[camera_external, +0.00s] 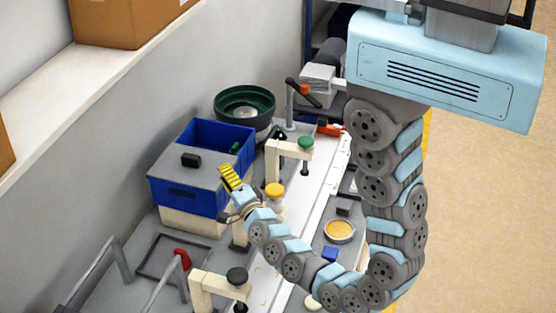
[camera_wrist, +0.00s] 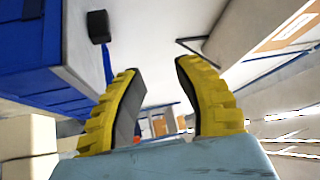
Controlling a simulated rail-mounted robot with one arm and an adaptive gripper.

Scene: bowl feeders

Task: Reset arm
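My gripper (camera_external: 230,178) has yellow ribbed fingers and is beside the front right of a blue bin (camera_external: 185,201), near the grey lid's height. In the wrist view my gripper (camera_wrist: 156,68) has its two fingers apart with nothing between them. The blue bin (camera_wrist: 40,75) fills the left of that view, with a black knob (camera_wrist: 98,27) on its grey lid. Whether the gripper touches the bin cannot be told.
A green bowl feeder (camera_external: 245,105) stands behind the bin. Cream clamp posts with a green knob (camera_external: 306,143), a yellow knob (camera_external: 274,190) and a black knob (camera_external: 237,276) rise from the bench. An orange-filled dish (camera_external: 339,230) and a blue block (camera_external: 330,254) lie right of the rail.

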